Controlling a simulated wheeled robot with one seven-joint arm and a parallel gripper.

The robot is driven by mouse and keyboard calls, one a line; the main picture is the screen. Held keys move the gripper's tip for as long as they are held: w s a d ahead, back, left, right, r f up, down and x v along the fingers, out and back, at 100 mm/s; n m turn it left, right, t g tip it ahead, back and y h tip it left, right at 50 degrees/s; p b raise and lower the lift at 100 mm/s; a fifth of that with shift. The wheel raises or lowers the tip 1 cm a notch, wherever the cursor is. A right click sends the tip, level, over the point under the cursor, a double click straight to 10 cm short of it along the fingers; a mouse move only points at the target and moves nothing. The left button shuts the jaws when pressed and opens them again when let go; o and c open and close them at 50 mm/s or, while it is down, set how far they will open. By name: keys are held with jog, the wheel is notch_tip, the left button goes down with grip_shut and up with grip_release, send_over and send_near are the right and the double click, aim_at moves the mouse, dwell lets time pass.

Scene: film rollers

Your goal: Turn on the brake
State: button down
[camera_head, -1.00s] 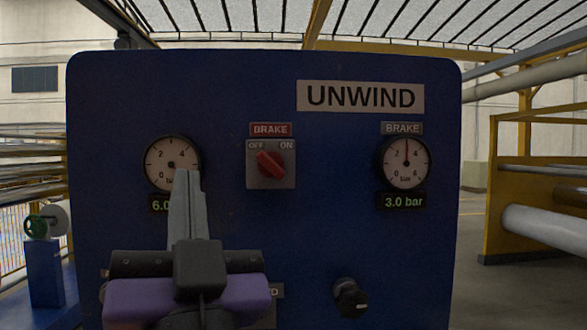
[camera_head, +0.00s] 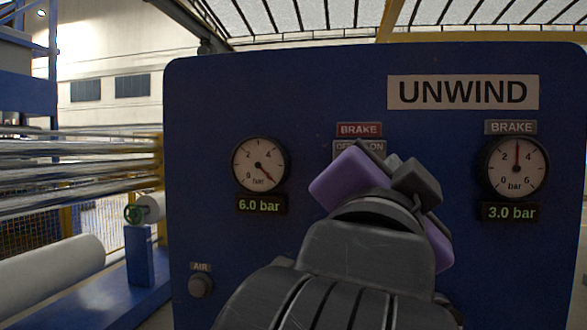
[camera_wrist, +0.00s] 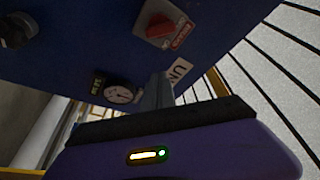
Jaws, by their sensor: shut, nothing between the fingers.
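The red brake knob (camera_wrist: 158,26) sits on its grey plate under the red BRAKE label (camera_wrist: 182,36) on the blue panel. In the head view my gripper hides the knob, and only the plate's top with the OFF and ON lettering (camera_head: 352,147) shows. I cannot tell the knob's present setting. My purple and black gripper (camera_wrist: 165,77) is shut and empty. In the wrist view its grey fingers point at the panel, beside the UNWIND sign (camera_wrist: 180,72) and apart from the knob.
The UNWIND sign also shows in the head view (camera_head: 463,92). The brake gauge (camera_head: 516,167) reads 3.0 bar at the right; another gauge (camera_head: 259,164) reads 6.0 bar at the left. An AIR knob (camera_head: 200,285) is low left. Rollers (camera_head: 70,170) stand left of the panel.

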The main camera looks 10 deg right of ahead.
jog(key=r+p+x, duration=0.1)
jog(key=p+x, duration=0.3)
jog(key=x, duration=0.6)
jog(key=a+f, duration=0.1)
jog(key=f, duration=0.1)
jog(key=w+a+f+p, duration=0.1)
jog(key=shift+a+f, duration=0.35)
jog(key=shift+a, duration=0.05)
jog(key=shift+f+b, duration=0.15)
jog(key=shift+b, duration=0.35)
